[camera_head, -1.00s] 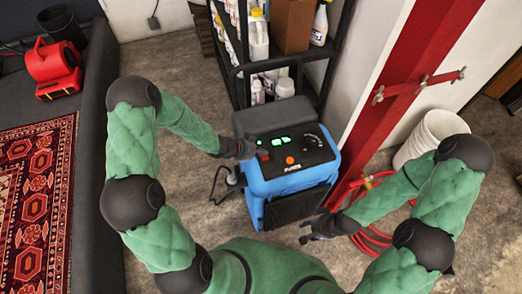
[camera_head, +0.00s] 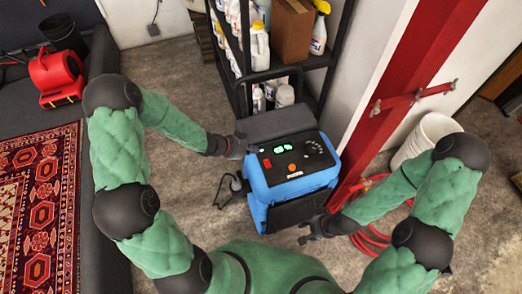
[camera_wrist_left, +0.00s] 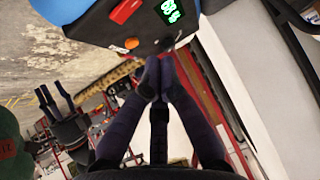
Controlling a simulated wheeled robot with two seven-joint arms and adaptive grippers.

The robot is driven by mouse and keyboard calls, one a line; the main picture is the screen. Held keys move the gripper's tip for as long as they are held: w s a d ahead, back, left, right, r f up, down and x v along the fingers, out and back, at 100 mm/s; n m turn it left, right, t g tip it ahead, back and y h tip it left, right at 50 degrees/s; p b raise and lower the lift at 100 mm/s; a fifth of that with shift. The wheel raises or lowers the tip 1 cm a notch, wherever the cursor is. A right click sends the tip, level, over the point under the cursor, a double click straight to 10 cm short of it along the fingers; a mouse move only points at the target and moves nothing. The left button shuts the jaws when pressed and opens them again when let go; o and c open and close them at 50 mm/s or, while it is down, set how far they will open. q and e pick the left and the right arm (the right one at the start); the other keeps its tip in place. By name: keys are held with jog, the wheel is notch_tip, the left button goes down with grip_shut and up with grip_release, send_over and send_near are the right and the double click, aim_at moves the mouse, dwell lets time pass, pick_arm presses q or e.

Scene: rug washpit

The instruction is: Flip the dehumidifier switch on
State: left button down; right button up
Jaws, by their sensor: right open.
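The blue dehumidifier (camera_head: 258,188) stands on the floor with a black sloping top panel (camera_head: 312,163). The panel carries lit green displays (camera_head: 281,150), a small red switch (camera_head: 267,163) and an orange button (camera_head: 292,167). In the left wrist view the red switch (camera_wrist_left: 125,10) and orange button (camera_wrist_left: 131,43) are near the top; which way the switch is tipped I cannot tell. My left gripper (camera_head: 241,147) is at the panel's left edge, apart from the switch; its fingertips (camera_wrist_left: 155,68) are together and empty. My right gripper (camera_head: 306,236) is open and empty, low in front of the dehumidifier.
A black shelf rack (camera_head: 333,62) with bottles stands behind the dehumidifier. A red post (camera_head: 393,85), red hose (camera_head: 372,240) and white bucket (camera_head: 425,138) are at right. A dark cable lies left of the unit.

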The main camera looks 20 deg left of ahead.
pick_arm(q)
jog(key=v, duration=0.2)
jog(key=p+v, duration=0.1)
jog(key=shift+w+a+r, duration=0.1)
jog(key=shift+a+r, duration=0.15)
jog(key=shift+a, duration=0.2)
pick_arm(e)
jog(key=shift+r, duration=0.75)
jog(key=shift+a, duration=0.1)
